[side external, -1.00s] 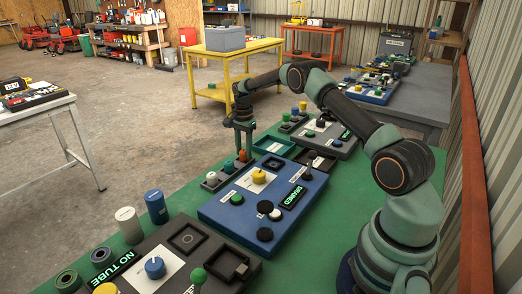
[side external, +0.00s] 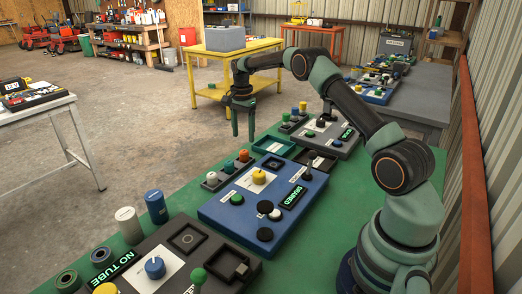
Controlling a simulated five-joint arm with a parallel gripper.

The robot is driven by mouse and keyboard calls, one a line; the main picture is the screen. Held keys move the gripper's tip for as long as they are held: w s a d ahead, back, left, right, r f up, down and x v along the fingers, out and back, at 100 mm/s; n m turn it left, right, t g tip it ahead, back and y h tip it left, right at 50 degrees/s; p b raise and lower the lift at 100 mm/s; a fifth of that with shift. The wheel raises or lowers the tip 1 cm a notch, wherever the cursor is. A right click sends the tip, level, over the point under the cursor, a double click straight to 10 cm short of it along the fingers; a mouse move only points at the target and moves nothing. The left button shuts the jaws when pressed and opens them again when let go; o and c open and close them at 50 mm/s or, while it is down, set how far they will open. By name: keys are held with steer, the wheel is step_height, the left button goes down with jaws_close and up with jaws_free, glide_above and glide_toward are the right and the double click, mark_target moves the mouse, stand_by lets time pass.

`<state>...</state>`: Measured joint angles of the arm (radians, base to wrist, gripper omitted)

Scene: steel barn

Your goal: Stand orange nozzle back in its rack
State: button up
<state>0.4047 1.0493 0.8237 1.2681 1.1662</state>
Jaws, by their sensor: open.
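The orange nozzle (side external: 243,156) stands upright at the far end of a small grey rack (side external: 221,181), behind the blue panel. A green-topped piece (side external: 228,167) and a pale-topped piece (side external: 211,176) stand in the same rack, nearer the camera. My gripper (side external: 243,136) points down above the orange nozzle. Its two fingers are apart and empty, with a gap between the fingertips and the nozzle top. The nozzle's lower end is hidden in the rack.
A blue panel (side external: 220,212) with knobs and a "DRAINED" display lies in front of the rack. A green tray (side external: 274,146) lies to the rack's right. A dark panel (side external: 205,250) and several cylinders are at lower left. Open floor lies beyond the green table (side external: 185,203).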

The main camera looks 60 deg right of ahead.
mark_target(244, 151)
steer(key=s+a+r+n+t, duration=0.15)
steer(key=a+r+n, duration=0.35)
steer(key=r, duration=0.8)
steer(key=s+a+r+n+t, duration=0.1)
steer(key=s+a+r+n, duration=0.3)
steer(key=s+a+r, duration=0.4)
steer(key=s+a+f+n+t, duration=0.1)
steer(key=s+a+f+n, duration=0.1)
steer(key=s+a+n, duration=0.2)
steer(key=s+a+f+n+t, duration=0.2)
steer(key=s+a+n, duration=0.3)
steer(key=s, duration=0.5)
steer(key=shift+s+a+f, duration=0.25)
steer(key=shift+f, duration=0.3)
